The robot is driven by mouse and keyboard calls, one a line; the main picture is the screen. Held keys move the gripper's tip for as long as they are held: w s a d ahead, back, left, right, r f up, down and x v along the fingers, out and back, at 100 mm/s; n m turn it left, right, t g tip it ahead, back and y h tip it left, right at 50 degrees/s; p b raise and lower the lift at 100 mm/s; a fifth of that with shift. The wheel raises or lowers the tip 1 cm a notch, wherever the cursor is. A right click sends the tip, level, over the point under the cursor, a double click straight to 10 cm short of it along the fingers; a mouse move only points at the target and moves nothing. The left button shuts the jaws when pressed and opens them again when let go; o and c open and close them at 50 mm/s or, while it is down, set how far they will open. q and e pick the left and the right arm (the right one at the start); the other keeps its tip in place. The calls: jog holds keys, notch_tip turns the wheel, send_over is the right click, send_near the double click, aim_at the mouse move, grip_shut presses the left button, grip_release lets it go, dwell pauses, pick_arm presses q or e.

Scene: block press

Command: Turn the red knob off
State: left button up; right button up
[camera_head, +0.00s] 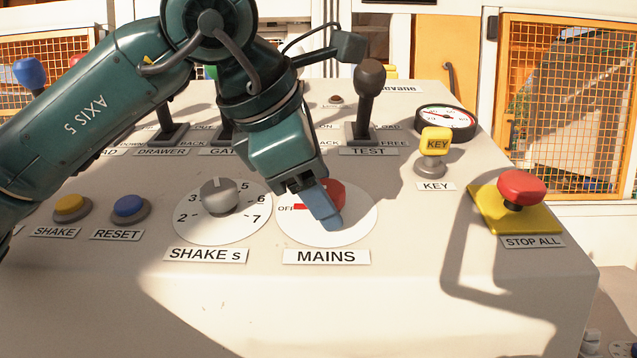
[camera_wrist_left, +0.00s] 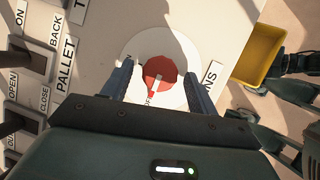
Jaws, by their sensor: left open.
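The red MAINS knob (camera_head: 333,190) sits on a round white dial (camera_head: 353,228) on the panel, partly hidden by my left gripper in the head view. My left gripper (camera_head: 320,208) is open and points down at the knob. In the left wrist view the red knob (camera_wrist_left: 160,73) lies between the two spread blue fingers of the left gripper (camera_wrist_left: 160,85), with white dial showing at each side. I cannot tell whether either finger touches it.
The grey SHAKE s knob (camera_head: 219,196) is left of the dial. The black-handled TEST lever (camera_head: 368,85) rises behind it. The yellow KEY (camera_head: 436,141) and red STOP ALL button (camera_head: 521,188) stand to the right. The panel front (camera_head: 330,305) is clear.

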pick_arm(q)
jog(key=p+v, duration=0.1)
jog(key=v, duration=1.2)
jog(key=shift+a, duration=0.1)
